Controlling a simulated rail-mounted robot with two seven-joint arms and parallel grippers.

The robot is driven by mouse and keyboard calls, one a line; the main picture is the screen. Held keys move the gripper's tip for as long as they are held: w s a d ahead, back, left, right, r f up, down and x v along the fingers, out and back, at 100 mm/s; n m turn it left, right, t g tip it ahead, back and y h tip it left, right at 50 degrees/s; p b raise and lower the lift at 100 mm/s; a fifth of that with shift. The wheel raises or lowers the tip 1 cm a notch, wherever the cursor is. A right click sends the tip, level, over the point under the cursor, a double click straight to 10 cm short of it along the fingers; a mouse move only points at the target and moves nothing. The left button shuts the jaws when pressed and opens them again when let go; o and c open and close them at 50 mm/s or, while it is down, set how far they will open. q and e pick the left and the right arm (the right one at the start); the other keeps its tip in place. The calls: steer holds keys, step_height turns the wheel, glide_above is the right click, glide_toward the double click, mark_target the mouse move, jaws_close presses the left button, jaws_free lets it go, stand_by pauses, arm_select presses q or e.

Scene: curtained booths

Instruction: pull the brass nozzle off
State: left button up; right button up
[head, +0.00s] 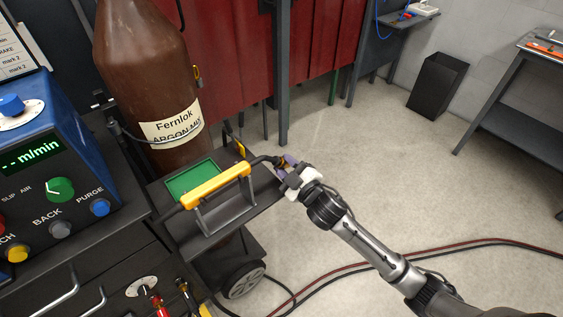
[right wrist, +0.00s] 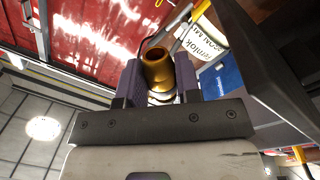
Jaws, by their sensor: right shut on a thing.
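The brass nozzle (right wrist: 158,68) shows in the right wrist view as a short brass tube, its dark open end turned up. My right gripper (right wrist: 154,88) is shut on it, with a purple-grey finger on each side. In the head view my right gripper (head: 288,163) is at the end of the torch's black neck (head: 264,160) and mostly hides the nozzle. The torch's yellow handle (head: 218,187) rests on a grey stand (head: 205,222) on the cart. I cannot tell whether the nozzle is still seated on the neck. My left gripper is not in view.
A brown gas cylinder (head: 145,70) stands behind the torch, and a green tray (head: 192,180) lies beside it. A blue welding unit (head: 50,165) is at the left. Red and black hoses (head: 410,252) cross the floor. Open floor lies right of the cart.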

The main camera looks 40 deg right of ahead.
steer(key=shift+d+f+b, duration=0.3)
steer(key=shift+d+f, duration=0.35)
steer(key=shift+f, duration=0.05)
steer(key=d+f+b, duration=0.2)
steer(key=d+f, duration=0.1)
steer(key=f, duration=0.1)
steer(key=shift+d, duration=0.4)
stand_by(0.4)
steer(key=shift+d, duration=0.1)
stand_by(0.5)
